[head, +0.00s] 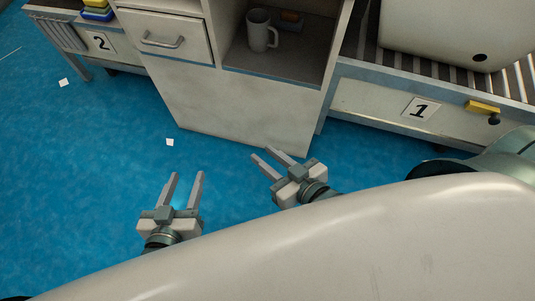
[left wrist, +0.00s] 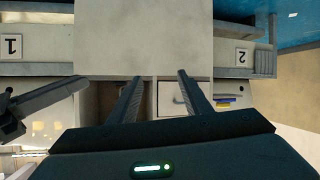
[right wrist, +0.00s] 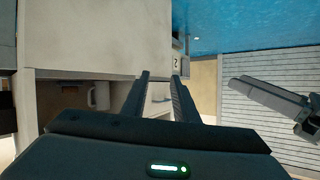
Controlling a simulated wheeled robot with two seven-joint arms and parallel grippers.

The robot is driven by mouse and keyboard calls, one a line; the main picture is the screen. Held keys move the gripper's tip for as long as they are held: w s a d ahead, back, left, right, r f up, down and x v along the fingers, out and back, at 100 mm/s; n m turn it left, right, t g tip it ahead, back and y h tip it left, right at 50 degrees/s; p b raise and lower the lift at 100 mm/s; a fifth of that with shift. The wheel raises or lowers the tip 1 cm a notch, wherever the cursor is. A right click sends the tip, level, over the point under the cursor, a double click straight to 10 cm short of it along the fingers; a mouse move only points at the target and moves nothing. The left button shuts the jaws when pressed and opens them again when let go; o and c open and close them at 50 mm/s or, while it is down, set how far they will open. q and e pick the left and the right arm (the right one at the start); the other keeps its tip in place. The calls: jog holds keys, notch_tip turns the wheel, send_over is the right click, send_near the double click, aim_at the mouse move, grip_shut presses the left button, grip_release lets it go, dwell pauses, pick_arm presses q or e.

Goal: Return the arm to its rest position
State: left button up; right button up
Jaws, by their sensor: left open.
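My left gripper (head: 182,192) is open and empty over the blue floor, at the lower left of the head view. Its two fingers stand apart in the left wrist view (left wrist: 157,88), with the cabinet beyond them. My right gripper (head: 268,158) is at the middle of the head view, in front of the cabinet base. Its fingers are parted and empty, and the gap between them also shows in the right wrist view (right wrist: 160,82). Neither gripper touches anything that I can see.
A cabinet (head: 235,105) stands ahead, with a shut drawer (head: 165,38) and an open shelf holding a white mug (head: 261,31). Conveyor 1 (head: 375,98) is at the right, with a large white object (head: 455,30) on it. Conveyor 2 (head: 110,45) is at the left.

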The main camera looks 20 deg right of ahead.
dwell(0.5)
pick_arm(q)
jog(key=s+a+f+g+y+p, duration=0.1)
jog(key=s+a+f+g+p, duration=0.1)
jog(key=f+p, duration=0.4)
jog(key=s+a+f+g+y+p, duration=0.1)
jog(key=s+a+f+g+p, duration=0.1)
jog(key=f+p, duration=0.5)
jog(key=s+a+f+g+y+p, duration=0.1)
jog(key=s+a+f+p, duration=0.3)
jog(key=f, duration=0.6)
jog(key=g+p, duration=0.1)
jog(key=p, duration=0.1)
jog(key=shift+a+g+y+p, duration=0.35)
jog(key=shift+a+g+y, duration=0.05)
pick_arm(e)
jog(key=s+d+f+g+h, duration=0.1)
jog(key=s+d+f+g, duration=0.1)
jog(key=f, duration=0.5)
jog(key=s+d+f+g+h, duration=0.1)
jog(key=s+d+f+g, duration=0.1)
jog(key=f, duration=0.6)
jog(key=s+d+f+g+h, duration=0.1)
jog(key=s+d+f, duration=0.3)
jog(key=f, duration=0.4)
jog(key=shift+d+g+h, duration=0.4)
jog(key=shift+g, duration=0.5)
